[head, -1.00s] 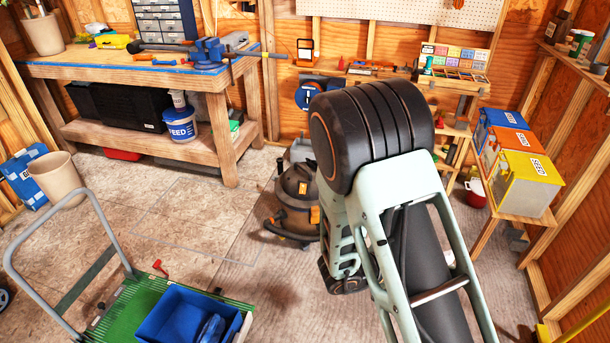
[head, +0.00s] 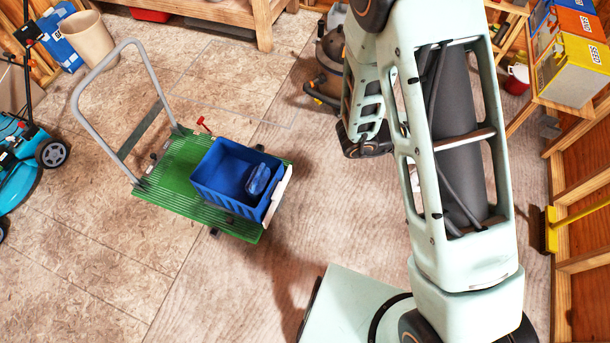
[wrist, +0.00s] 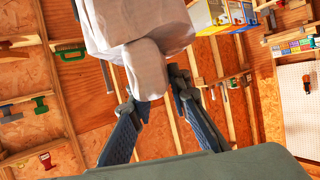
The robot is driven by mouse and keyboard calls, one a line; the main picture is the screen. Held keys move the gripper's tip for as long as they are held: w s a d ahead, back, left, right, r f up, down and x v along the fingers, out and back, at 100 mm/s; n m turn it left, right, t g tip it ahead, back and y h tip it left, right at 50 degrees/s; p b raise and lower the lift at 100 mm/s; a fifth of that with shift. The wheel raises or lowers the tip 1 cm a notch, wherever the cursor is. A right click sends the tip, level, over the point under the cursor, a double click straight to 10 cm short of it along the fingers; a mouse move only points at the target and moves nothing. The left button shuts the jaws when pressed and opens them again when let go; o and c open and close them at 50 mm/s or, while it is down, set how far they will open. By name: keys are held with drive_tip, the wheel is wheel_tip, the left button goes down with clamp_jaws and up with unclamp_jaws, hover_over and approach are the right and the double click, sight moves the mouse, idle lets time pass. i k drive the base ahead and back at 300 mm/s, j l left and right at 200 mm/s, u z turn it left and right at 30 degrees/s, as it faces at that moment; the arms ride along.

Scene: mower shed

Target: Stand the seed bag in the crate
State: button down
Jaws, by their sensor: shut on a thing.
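A pale, off-white bag (wrist: 125,32), which I take to be the seed bag, is held in my gripper (wrist: 156,88) in the wrist view. The two dark fingers are shut on its lower part, and the bag reaches past the top of the picture. No lettering shows on it. In the head view the gripper and bag are not visible. The blue crate (head: 215,192) is open-topped and sits on the green platform trolley, left of my arm. A dark blue, shiny object (head: 257,180) lies inside it at the right.
The trolley (head: 165,190) has a grey push handle on its left. A red lever (head: 204,124) stands behind the crate. A teal mower (head: 22,165) is at far left, a beige bin (head: 88,38) at back left. SEED boxes (head: 575,70) stand at right. Floor before the trolley is clear.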

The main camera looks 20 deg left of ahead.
sight(227, 178)
drive_tip(key=k+j, duration=0.35)
drive_tip(key=j, duration=0.25)
drive_tip(key=k+j, duration=0.3)
drive_tip(key=j, duration=0.65)
drive_tip(key=k+j, duration=0.15)
drive_tip(key=j, duration=1.35)
drive_tip(key=i+j, duration=0.2)
drive_tip(key=j, duration=0.2)
drive_tip(key=i+j, duration=0.2)
drive_tip(key=j, duration=0.2)
drive_tip(key=j+u, duration=0.05)
